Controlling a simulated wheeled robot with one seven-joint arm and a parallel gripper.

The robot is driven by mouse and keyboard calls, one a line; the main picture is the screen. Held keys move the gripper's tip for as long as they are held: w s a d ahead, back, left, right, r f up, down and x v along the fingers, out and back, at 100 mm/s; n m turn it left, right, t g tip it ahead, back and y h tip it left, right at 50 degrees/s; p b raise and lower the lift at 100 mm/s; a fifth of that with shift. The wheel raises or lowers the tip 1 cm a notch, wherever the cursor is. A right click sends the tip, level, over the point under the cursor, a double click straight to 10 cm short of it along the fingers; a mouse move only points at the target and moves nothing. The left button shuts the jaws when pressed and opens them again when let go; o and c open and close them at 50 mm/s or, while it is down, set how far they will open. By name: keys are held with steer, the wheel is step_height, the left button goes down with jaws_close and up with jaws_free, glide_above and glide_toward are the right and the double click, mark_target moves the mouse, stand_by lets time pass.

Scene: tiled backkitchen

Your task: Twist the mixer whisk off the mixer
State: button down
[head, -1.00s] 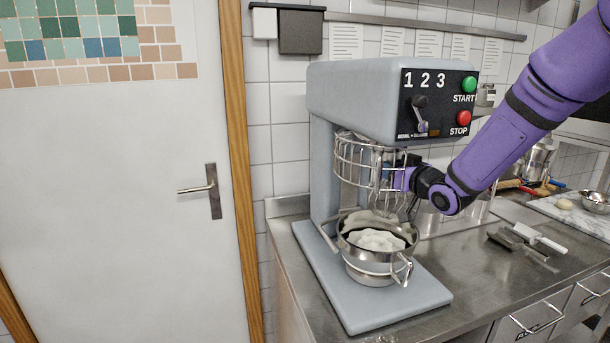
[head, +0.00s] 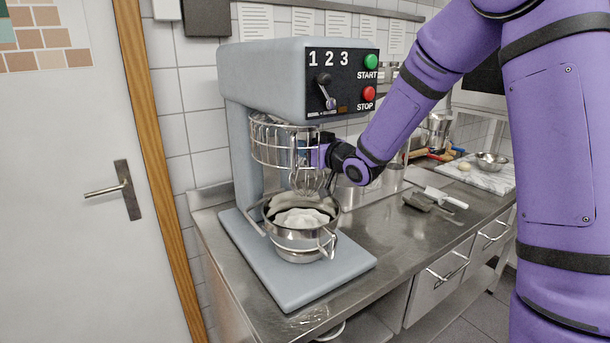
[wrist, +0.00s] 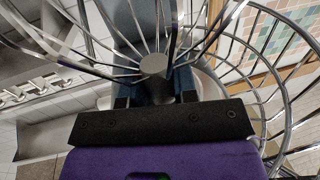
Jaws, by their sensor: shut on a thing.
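The mixer (head: 235,120) is a grey machine with a control panel at its upper front. The mixer whisk (head: 308,182) is a metal wire whisk under the mixer's head, partly hidden by the wire guard (head: 270,143) and my gripper. Its lower wires hang at the bowl's opening. My gripper (head: 312,152) reaches in from the right and is shut on the whisk. In the wrist view, the whisk's wires spread from a round metal end (wrist: 153,65) between my two dark fingers (wrist: 155,90). The whisk's join to the mixer is hidden.
A steel bowl (head: 291,246) with white contents stands on the mixer's base (head: 343,270), close below my gripper. The wire guard curves near my gripper, also in the wrist view (wrist: 285,100). A scraper (head: 443,197) lies on the steel counter (head: 385,225) to the right.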

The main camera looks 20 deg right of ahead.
steer(key=shift+f+n+g+y, duration=0.1)
steer(key=shift+n+g+y, duration=0.9)
steer(key=shift+y, duration=0.4)
steer(key=shift+n+g+y, duration=0.5)
steer(key=shift+n+y, duration=0.1)
steer(key=shift+n+g+y, duration=0.5)
steer(key=shift+g+y, duration=0.1)
steer(key=shift+n+g+y, duration=0.3)
steer(key=shift+g+y, duration=0.1)
steer(key=shift+g, duration=0.1)
steer(key=shift+n+g+y, duration=0.6)
steer(key=shift+n+g, duration=0.2)
steer(key=shift+g, duration=0.1)
steer(key=shift+a, duration=0.1)
